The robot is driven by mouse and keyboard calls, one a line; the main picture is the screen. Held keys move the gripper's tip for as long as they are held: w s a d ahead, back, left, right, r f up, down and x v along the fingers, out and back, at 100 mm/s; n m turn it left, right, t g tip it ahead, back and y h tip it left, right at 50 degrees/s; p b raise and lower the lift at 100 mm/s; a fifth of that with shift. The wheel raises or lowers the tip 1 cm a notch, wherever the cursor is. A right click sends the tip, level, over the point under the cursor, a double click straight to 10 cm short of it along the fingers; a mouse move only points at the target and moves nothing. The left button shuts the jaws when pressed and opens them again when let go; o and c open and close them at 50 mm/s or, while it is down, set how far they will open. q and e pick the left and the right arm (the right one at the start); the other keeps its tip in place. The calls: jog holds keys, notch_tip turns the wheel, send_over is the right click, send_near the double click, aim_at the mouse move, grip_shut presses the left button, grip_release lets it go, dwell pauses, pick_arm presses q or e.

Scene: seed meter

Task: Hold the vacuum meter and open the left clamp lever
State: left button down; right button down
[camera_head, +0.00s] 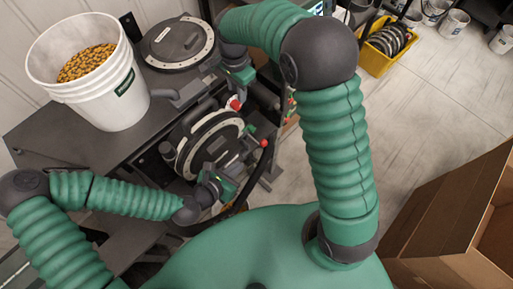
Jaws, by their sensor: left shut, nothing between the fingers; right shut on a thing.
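The vacuum meter (187,150) is a dark round housing with a pale ring, standing tilted at the front edge of the grey bench. Red-tipped levers stick out at its right side, one red knob (235,104) near its top and another (263,143) farther right. I cannot tell which is the left clamp lever. My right gripper (241,86) is shut on part of the meter at its upper right; the contact is partly hidden. My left gripper (222,182) is shut and empty, close to the meter's lower right edge.
A white bucket (110,101) of yellow seed stands on the bench at left. A round dark disc (180,40) with a pale ring lies behind the meter. A yellow crate (374,62) and white buckets stand on the floor; a cardboard box (440,215) is at right.

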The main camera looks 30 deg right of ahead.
aim_at(266, 144)
pick_arm(q)
jog(key=r+x, duration=0.1)
jog(key=x, duration=1.2)
jog(key=shift+w+d, duration=0.4)
jog(key=shift+d, duration=0.3)
jog(key=shift+s+d+n+t+y, duration=0.1)
jog(key=shift+d+n+t+y, duration=0.25)
jog(key=shift+d+n, duration=0.2)
jog(key=shift+d+n+t+y, duration=0.65)
jog(key=shift+d+n+t, duration=0.1)
jog(key=shift+d+n, duration=0.3)
jog(key=w+d+n+t+y, duration=0.2)
jog(key=w+d+n+y, duration=0.2)
jog(key=w+d+n, duration=0.1)
jog(key=shift+w+d, duration=0.55)
jog(key=shift+d, duration=0.45)
